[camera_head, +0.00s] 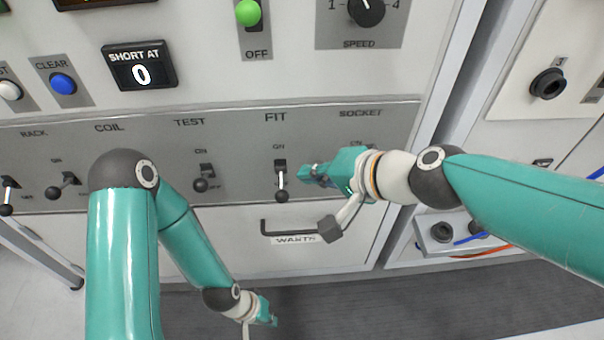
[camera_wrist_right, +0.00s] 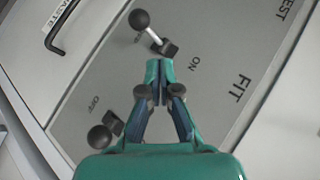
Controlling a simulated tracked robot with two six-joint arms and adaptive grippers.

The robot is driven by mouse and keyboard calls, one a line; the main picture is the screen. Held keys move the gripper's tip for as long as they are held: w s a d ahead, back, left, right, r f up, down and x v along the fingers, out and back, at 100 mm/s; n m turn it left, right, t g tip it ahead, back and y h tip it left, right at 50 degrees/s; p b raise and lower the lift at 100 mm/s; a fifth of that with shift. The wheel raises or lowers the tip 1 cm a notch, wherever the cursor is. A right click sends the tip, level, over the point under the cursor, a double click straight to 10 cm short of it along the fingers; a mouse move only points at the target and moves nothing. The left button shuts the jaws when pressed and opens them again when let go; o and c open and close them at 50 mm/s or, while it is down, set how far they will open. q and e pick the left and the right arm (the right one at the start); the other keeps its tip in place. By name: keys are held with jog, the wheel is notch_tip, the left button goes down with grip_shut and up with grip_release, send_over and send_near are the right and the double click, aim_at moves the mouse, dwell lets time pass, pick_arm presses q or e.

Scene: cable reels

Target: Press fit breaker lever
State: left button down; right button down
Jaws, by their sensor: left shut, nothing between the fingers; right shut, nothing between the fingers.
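The FIT breaker lever (camera_head: 280,180) sits on the grey switch panel, with a black base, pale stem and round black knob. Its knob hangs down, toward the OFF side. It also shows at the top of the right wrist view (camera_wrist_right: 150,35). My right gripper (camera_head: 305,174) is shut and empty, just right of this lever in the head view. In the wrist view its closed fingertips (camera_wrist_right: 159,65) appear close to the lever's base. I cannot tell whether they touch. My left gripper (camera_head: 271,318) is shut and empty, low down, well below the panel.
The SOCKET lever (camera_wrist_right: 105,132) is beside my right gripper and mostly hidden by it in the head view. The TEST lever (camera_head: 204,180) is to the left. A black WASTE drawer handle (camera_head: 288,228) is below the panel.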

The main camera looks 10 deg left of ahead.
jog(key=s+d+f+p+v, duration=0.1)
jog(key=f+v, duration=0.1)
jog(key=v, duration=0.9)
jog(key=shift+d+f, duration=0.1)
jog(key=shift+f, duration=0.05)
